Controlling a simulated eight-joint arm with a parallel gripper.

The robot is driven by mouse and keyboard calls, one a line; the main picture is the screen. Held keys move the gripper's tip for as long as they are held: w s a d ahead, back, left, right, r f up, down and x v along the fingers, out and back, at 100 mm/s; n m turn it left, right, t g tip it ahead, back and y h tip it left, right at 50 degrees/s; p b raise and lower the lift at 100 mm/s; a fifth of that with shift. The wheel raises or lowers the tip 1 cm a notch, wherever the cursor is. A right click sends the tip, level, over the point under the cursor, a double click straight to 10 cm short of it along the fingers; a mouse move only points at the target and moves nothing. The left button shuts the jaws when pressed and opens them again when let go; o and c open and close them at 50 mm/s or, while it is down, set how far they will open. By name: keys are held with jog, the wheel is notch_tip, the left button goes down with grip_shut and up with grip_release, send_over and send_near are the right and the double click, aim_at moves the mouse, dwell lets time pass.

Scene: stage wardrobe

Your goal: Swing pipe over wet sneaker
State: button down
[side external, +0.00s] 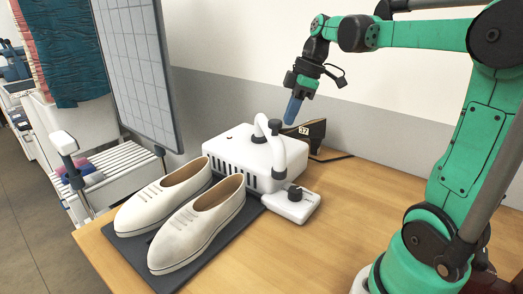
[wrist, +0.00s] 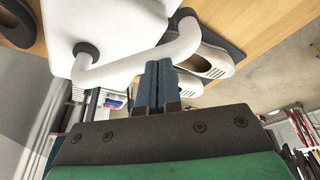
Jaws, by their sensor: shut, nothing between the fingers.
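The white curved pipe (side external: 299,152) rises from a dark pivot on top of a white slotted box (side external: 238,150) and bends down on the box's right side. The pipe (wrist: 135,62) also crosses the wrist view just beyond my fingertips. Two white sneakers (side external: 163,196) (side external: 199,223) stand side by side, left of the pipe; I cannot tell which is wet. Part of a sneaker (wrist: 210,62) shows behind the pipe in the wrist view. My gripper (side external: 291,121) (wrist: 158,64) has blue fingers, shut and empty, pointing down close above the pipe. I cannot tell whether they touch it.
The sneakers stand on a dark mat (side external: 152,268). A flat white unit with a black knob (side external: 290,207) lies right of the pipe. A dark holder marked 37 (side external: 308,132) stands behind. A grid panel (side external: 138,70) rises back left. The wooden table's right side (side external: 345,205) is clear.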

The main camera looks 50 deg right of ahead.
jog(key=shift+w+a+m, duration=0.45)
jog(key=shift+a+m, duration=0.15)
jog(key=shift+a, duration=0.15)
jog(key=w+a+m+h, duration=0.1)
jog(key=w+a+m, duration=0.2)
jog(key=w+a, duration=0.1)
jog(key=shift+w+a+t, duration=0.2)
jog(key=shift+w+t, duration=0.1)
jog(key=shift+w, duration=0.05)
jog(key=s+d+r, duration=0.1)
jog(key=s+r, duration=0.6)
jog(key=r, duration=0.3)
jog(key=s+a+f+m+t, duration=0.1)
jog(key=a+f, duration=0.3)
jog(key=f, duration=0.4)
jog(key=a+f+m+t+h, duration=0.1)
jog(key=a+f+m+t, duration=0.1)
jog(key=a+f, duration=0.3)
notch_tip(320, 180, down, 3)
jog(key=shift+s+f+m+t, duration=0.1)
jog(key=shift+s+m+t, duration=0.3)
jog(key=shift+m, duration=0.1)
